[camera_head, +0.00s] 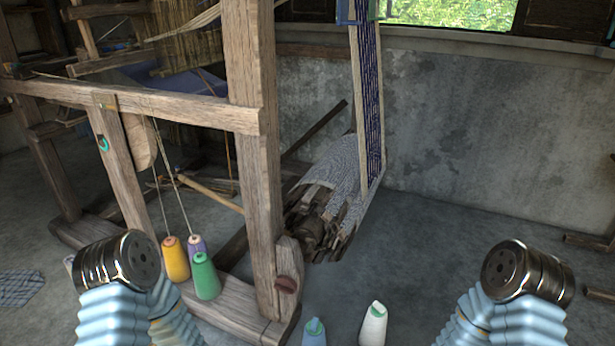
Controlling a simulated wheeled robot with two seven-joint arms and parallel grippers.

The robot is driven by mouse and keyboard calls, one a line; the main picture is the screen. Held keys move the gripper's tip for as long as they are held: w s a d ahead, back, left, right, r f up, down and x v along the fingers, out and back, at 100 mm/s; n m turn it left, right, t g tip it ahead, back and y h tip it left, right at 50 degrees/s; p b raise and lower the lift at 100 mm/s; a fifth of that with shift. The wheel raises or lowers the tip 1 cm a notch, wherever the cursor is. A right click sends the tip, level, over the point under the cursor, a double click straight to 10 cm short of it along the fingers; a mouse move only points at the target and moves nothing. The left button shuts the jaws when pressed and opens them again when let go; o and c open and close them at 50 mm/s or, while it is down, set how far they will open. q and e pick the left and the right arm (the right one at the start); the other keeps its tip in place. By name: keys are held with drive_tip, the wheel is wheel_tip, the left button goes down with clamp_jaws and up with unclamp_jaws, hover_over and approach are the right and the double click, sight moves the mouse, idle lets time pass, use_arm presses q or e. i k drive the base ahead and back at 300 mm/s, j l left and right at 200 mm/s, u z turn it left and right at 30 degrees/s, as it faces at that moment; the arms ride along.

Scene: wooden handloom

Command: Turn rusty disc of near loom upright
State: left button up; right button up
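The near loom (255,150) is a wooden frame left of centre, with a thick upright post. A small reddish-brown rusty disc (287,284) sits on the foot block at the base of this post, on its right side. It shows as a flattened oval, wider than tall, and looks tilted. Both of my arms show only as blue ribbed sleeves with dark metal joints, at the lower left and lower right. No gripper fingers show, and neither arm touches the disc.
Yellow (175,259), purple (195,246) and green (205,276) yarn cones stand on the loom's base beam. A blue cone (314,333) and a white cone (373,325) stand at the bottom edge.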

sight(284, 283)
drive_tip(key=i+l+u, duration=0.2)
drive_tip(key=l, duration=0.15)
drive_tip(key=l+u, duration=0.15)
drive_tip(key=l, duration=0.25)
drive_tip(key=i+l+u, duration=0.2)
drive_tip(key=l, duration=0.2)
drive_tip(key=k, duration=0.1)
